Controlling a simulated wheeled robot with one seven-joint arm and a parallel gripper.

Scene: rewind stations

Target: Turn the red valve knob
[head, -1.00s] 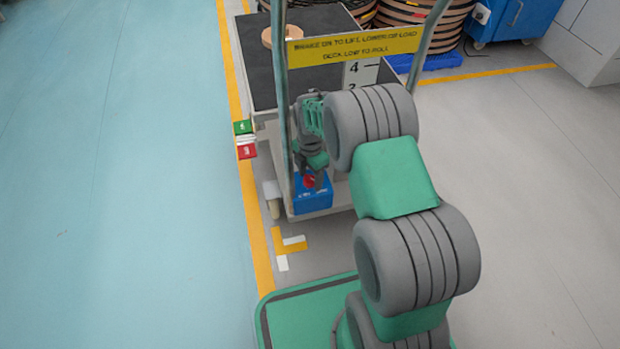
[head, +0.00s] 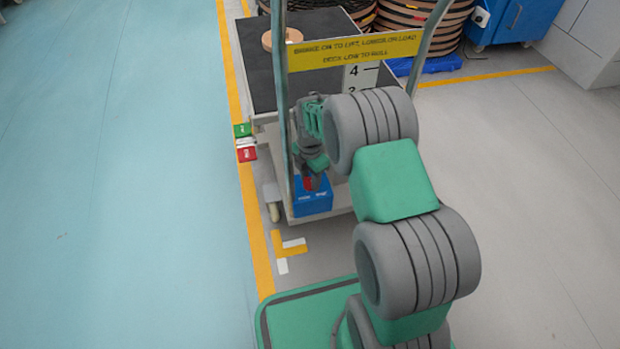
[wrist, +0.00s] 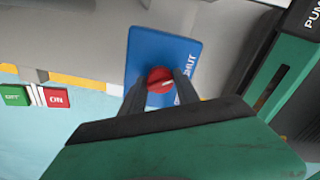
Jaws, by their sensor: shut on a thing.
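The red valve knob (wrist: 160,80) sits on a blue box (wrist: 152,46) with white lettering, low on the wheeled cart. In the wrist view my gripper (wrist: 160,92) has its two dark fingers on either side of the knob, shut on it. A white mark shows on the knob's face. In the head view the knob (head: 309,183) is partly hidden by my gripper (head: 312,180), which reaches down in front of the blue box (head: 313,199).
The cart's dark deck (head: 320,25) carries a round wooden disc. A yellow sign (head: 354,49) spans the cart's upright handle. A green and a red pedal (head: 246,154) stick out at the cart's left. Floor on the left is clear.

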